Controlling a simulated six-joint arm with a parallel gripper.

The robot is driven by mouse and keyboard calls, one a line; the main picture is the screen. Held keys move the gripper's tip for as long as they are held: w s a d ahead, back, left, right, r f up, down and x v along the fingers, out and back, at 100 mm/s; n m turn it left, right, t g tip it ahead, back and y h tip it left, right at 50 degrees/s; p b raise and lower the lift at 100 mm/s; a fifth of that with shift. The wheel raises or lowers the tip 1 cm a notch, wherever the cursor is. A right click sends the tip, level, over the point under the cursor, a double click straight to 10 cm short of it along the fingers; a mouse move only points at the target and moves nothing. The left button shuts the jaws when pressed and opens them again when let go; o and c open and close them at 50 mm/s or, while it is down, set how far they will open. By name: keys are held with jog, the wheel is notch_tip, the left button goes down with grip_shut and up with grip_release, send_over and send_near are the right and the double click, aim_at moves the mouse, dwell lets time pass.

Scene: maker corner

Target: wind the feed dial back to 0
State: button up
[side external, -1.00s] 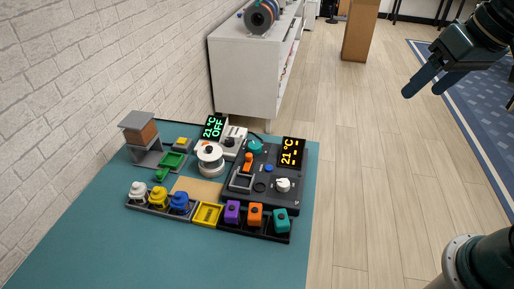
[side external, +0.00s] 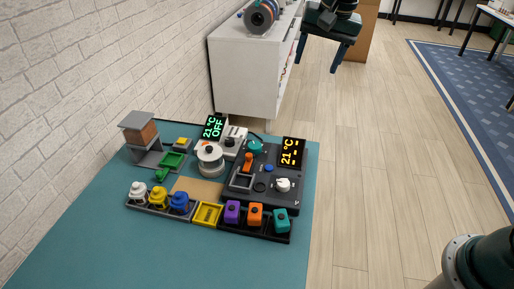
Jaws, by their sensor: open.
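A white round dial (side external: 283,185) sits on the right part of a dark grey control panel (side external: 262,204); it looks like the feed dial, but its marks are too small to read.
An orange lever (side external: 248,161) and a blue button (side external: 269,167) stand near the dial. A white spool (side external: 210,158), a yellow tray (side external: 207,214) and purple, orange and teal blocks (side external: 255,213) are close by. The teal table (side external: 150,255) is clear in front.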

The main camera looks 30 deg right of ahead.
jog(key=w+a+f+m+g, duration=0.1)
jog(key=w+a+f+m, duration=0.2)
jog(key=w+f, duration=0.45)
jog(key=m+g, duration=0.1)
jog(key=m, duration=0.2)
send_over(255, 145)
notch_tip(255, 145, down, 11)
jog(key=shift+s+d, duration=0.2)
jog(key=shift+s, duration=0.25)
jog(key=shift+f, duration=0.15)
jog(key=f, duration=0.9)
jog(key=w+f, duration=0.1)
jog(key=f, duration=0.3)
jog(key=shift+a+f, duration=0.15)
jog(key=shift+f, duration=0.1)
jog(key=c, duration=1)
